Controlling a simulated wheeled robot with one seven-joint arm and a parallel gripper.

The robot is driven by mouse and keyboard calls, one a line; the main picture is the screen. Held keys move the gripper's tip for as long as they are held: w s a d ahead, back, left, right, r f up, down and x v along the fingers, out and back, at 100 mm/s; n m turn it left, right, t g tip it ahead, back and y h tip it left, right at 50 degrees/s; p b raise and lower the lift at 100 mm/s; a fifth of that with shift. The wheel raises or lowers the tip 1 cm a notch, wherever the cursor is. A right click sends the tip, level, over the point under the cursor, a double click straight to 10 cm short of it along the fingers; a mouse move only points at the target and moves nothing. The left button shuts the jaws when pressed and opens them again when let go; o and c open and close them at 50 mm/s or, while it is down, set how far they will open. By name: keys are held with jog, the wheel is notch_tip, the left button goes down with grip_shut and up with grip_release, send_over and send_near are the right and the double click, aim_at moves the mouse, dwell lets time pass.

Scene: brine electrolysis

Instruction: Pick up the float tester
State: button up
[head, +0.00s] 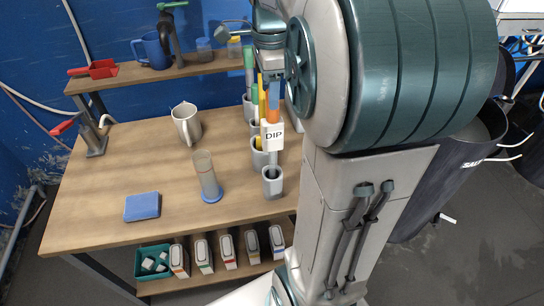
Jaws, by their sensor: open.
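I cannot tell for sure which item is the float tester. A clear cylinder with a blue base (207,177) stands upright on the wooden bench. To its right, an upright stick with a white DIP label (272,136) stands in a grey cup (272,182). Behind it, green and yellow sticks (262,96) stand in more grey cups, partly hidden by my arm. My gripper (270,70) seems to be above these sticks, at the bench's right side. It is open, with its fingers largely hidden or unclear, and I see nothing held in it.
A grey mug (186,123) and a blue pad (142,206) are on the bench (110,180). Boxes (203,254) line the lower shelf. The bench's left part is mostly clear.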

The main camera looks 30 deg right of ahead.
aim_at(272, 126)
jog(key=shift+s+d+f+p, duration=0.15)
jog(key=shift+f+p, duration=0.1)
jog(key=shift+f, duration=1.15)
jog(key=shift+s+f+p, duration=0.1)
jog(key=shift+f+p, duration=0.15)
jog(key=shift+f, duration=1.1)
grip_shut()
